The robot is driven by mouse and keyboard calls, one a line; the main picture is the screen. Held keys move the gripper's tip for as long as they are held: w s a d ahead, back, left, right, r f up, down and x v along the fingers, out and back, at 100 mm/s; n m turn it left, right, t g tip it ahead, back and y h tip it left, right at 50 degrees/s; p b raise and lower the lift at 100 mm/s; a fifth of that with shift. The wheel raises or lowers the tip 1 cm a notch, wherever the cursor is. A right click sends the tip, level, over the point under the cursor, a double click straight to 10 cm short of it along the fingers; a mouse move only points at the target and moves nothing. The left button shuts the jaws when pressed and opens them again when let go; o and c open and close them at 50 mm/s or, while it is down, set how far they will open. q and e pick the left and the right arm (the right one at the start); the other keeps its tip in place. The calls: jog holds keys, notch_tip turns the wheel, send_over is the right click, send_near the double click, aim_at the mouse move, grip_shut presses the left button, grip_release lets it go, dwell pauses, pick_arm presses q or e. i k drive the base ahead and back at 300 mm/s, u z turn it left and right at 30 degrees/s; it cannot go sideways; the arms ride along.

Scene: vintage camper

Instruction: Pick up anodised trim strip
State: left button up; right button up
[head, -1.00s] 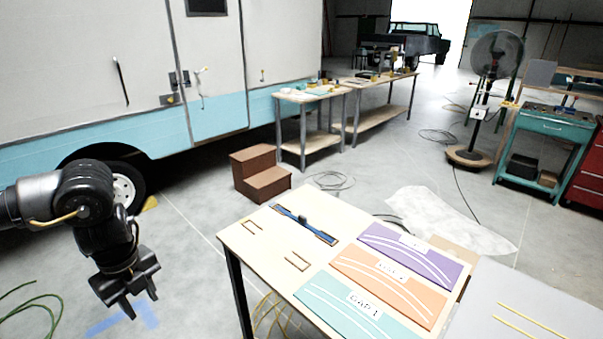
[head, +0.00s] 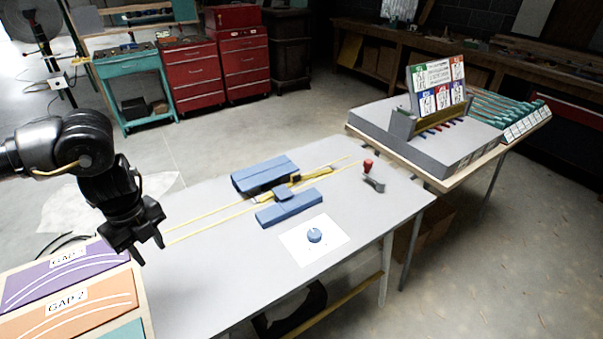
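No single piece can be told for certain as the anodised trim strip. Several long thin strips with teal ends (head: 497,106) lie side by side in a rack at the far right, above a row of white labels. My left gripper (head: 149,254) hangs at the left, over the left end of the grey table (head: 225,285). Its fingers point down, spread apart, with nothing between them. It is far from the rack. My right gripper is not in view.
On the grey table are a blue block fixture (head: 265,174) with a yellow piece, a red-knobbed tool (head: 370,172) and a blue puck (head: 314,235) on white paper. A card board (head: 437,85) stands on the right bench. Purple and orange gap panels (head: 75,305) lie lower left.

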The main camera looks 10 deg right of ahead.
aim_at(296, 179)
jog(key=z, duration=0.9)
jog(key=i, duration=1)
jog(key=u, duration=0.05)
